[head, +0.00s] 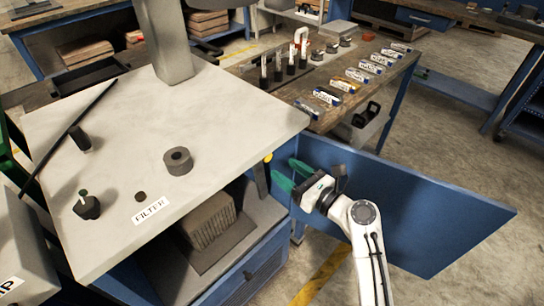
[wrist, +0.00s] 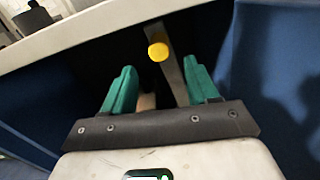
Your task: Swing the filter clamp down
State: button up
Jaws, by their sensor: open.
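A dark lever with a yellow knob (head: 267,157) stands at the edge of the cabinet under the white worktop. In the wrist view, the yellow knob (wrist: 158,50) shows beyond and between my fingertips, with the dark bar (wrist: 172,75) running down toward the right finger. My gripper (head: 287,172), with green fingers, is open beside the lever, at the blue door. The wrist view also shows the open gripper (wrist: 162,78). Whether a finger touches the bar I cannot tell. A "FILTER" label (head: 151,210) lies on the worktop. No part is marked as the clamp.
The white worktop (head: 120,110) overhangs the cabinet. It bears a grey ring (head: 178,162), a long black rod (head: 55,150) and small dark posts. An open blue door (head: 440,215) stands behind my arm. A bench with vials and boxes is beyond.

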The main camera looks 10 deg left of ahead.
aim_at(269, 158)
jog(key=x, duration=0.8)
jog(key=shift+s+b, duration=0.1)
jog(key=shift+b, duration=0.25)
grip_shut()
